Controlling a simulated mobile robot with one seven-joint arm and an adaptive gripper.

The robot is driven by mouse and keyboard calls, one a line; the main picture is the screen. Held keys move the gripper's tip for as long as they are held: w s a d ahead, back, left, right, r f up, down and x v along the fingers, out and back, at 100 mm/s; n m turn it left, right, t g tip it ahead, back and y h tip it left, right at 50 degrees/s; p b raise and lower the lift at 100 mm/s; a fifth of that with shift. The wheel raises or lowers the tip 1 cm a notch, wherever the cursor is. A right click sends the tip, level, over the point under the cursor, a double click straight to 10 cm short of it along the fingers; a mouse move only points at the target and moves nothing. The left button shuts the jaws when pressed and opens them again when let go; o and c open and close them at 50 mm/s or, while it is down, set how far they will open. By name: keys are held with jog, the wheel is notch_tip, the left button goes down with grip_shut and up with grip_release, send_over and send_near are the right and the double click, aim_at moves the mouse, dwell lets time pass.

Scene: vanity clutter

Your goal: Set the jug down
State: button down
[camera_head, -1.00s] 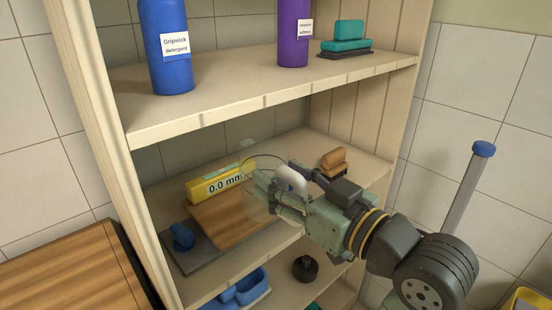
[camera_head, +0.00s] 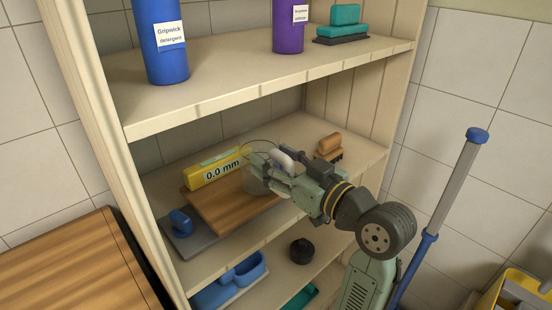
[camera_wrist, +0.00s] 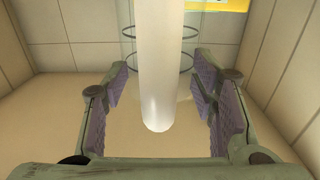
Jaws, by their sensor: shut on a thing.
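The jug (camera_head: 254,181) is clear, with a thin rim and a pale white handle (camera_head: 282,159). It is at the middle shelf, over or beside the right end of the wooden board (camera_head: 225,207). I cannot tell whether its base touches anything. My gripper (camera_head: 273,167) is shut on the jug, at the handle. In the wrist view the white handle (camera_wrist: 160,80) stands between the purple-padded fingers of my gripper (camera_wrist: 158,108), and the clear body with its ring lines shows behind. My gripper hides part of the jug in the head view.
A yellow box marked "0.0 mm" (camera_head: 215,168) stands behind the board. A blue item (camera_head: 180,223) sits on a grey slab at left. A tan brush (camera_head: 329,146) is at right. The upper shelf (camera_head: 250,80) is overhead. The front middle shelf has some bare room.

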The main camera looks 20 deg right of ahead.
jog(key=shift+f, duration=0.2)
jog(key=c, duration=0.7)
grip_release()
jog(key=shift+r, duration=0.15)
jog(key=shift+s+d+r, duration=0.1)
jog(key=shift+r, duration=0.05)
jog(key=b+v, duration=0.2)
jog(key=v, duration=1)
